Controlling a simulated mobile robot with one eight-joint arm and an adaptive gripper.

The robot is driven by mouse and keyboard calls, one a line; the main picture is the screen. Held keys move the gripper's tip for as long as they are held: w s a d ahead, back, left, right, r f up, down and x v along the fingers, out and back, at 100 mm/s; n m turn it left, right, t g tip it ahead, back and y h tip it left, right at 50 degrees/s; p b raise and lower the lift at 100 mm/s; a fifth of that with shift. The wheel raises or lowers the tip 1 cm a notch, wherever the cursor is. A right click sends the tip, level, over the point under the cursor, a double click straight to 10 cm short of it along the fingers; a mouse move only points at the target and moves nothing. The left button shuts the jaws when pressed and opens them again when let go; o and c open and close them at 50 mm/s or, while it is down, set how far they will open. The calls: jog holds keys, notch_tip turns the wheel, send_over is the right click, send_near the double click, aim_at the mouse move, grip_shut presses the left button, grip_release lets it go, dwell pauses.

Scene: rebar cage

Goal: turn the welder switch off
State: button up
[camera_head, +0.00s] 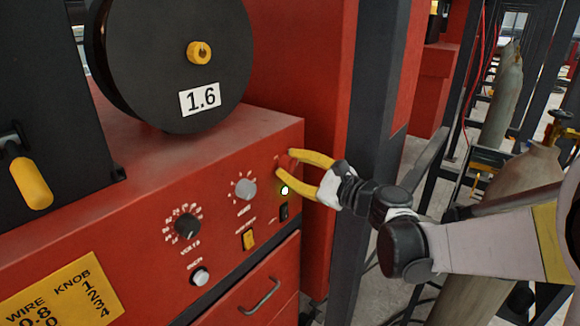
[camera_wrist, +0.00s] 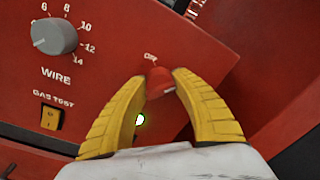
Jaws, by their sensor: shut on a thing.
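The red welder (camera_head: 150,190) fills the left of the head view, with its control panel facing me. The welder switch is a small red knob (camera_wrist: 160,83) at the panel's upper right, with a white label above it that I cannot read with certainty. My gripper (camera_head: 284,162) reaches in from the right; its yellow fingers (camera_wrist: 158,85) are closed on either side of the red knob. In the head view the fingers mostly hide the knob.
A grey wire dial (camera_head: 245,188), a black volts dial (camera_head: 187,226) and a yellow rocker switch (camera_head: 249,240) sit left of and below my gripper. A black reel (camera_head: 160,70) marked 1.6 stands on top. A dark post (camera_head: 365,150) and gas cylinders (camera_head: 502,100) stand to the right.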

jog(key=n+b, duration=0.1)
jog(key=n, duration=0.3)
jog(key=shift+f, duration=0.1)
jog(key=n+b, duration=0.1)
jog(key=n, duration=0.4)
jog(key=shift+y+b, duration=0.35)
jog(key=shift+y, duration=0.05)
jog(key=n, duration=0.4)
jog(key=shift+n+b, duration=0.4)
jog(key=shift+n+y, duration=0.3)
jog(key=shift+n, duration=1.6)
jog(key=o, duration=1.2)
jog(key=shift+d, duration=0.15)
